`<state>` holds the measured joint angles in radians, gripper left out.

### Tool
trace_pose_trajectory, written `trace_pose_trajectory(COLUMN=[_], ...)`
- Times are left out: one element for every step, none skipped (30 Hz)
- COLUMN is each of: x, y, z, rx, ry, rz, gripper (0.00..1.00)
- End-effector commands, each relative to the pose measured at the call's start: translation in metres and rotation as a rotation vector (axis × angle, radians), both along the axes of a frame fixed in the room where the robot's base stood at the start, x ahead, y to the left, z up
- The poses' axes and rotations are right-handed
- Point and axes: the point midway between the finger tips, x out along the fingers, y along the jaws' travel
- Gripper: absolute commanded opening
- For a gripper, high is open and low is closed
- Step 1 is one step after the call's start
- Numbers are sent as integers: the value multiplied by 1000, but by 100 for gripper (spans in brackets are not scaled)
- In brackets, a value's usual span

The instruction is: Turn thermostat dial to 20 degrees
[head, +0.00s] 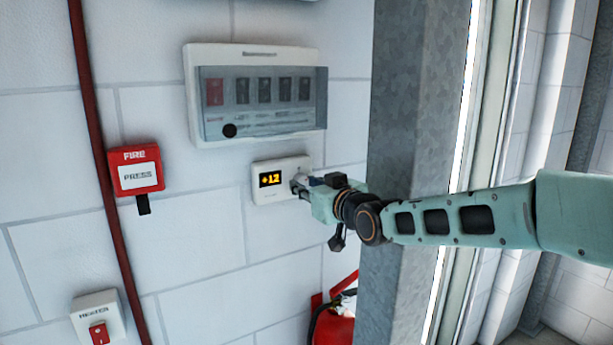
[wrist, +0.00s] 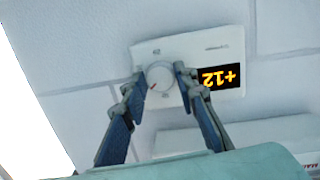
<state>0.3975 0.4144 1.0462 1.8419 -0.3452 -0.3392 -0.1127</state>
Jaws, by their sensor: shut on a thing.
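The thermostat (head: 268,195) is a small white box on the white block wall, with a dark display (head: 270,179) reading +12 in yellow. In the wrist view the thermostat (wrist: 212,48) appears upside down, with its display (wrist: 219,77) also reading +12. Its round white dial (wrist: 160,75) has a small red mark at the lower left in that view. My gripper (wrist: 160,80) has one finger on each side of the dial and is shut on it. In the head view my gripper (head: 301,185) reaches the thermostat from the right and hides most of the dial.
A wide breaker panel (head: 260,140) with a clear cover hangs just above the thermostat. A red fire call point (head: 136,170) and a red pipe (head: 98,130) are to the left. A heater switch (head: 98,318) is lower left.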

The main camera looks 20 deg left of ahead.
Motion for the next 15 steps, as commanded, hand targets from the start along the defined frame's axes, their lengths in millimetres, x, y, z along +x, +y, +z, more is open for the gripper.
trace_pose_trajectory(x=[0,0,1,1,1,0,0,1,1,1,1,0,0,0,1], y=[-1,-1,-1,-1,-1,-1,-1,-1,-1,-1,-1,0,0,0,-1], z=[4,4,3,3,3,3,3,3,3,3,3,3,3,2,2], rx=[29,45,68,84,99,119,132,147,162,175,186,200,209,218,228], ry=[35,55,82,100,118,141,157,172,191,205,219,234,244,255,266], rz=[-1,-1,-1,-1,-1,0,0,0,-1,-1,-1,0,0,-1,0], gripper=[3,3,3,3,3,3,3,3,3,3,3,3,3,3,3])
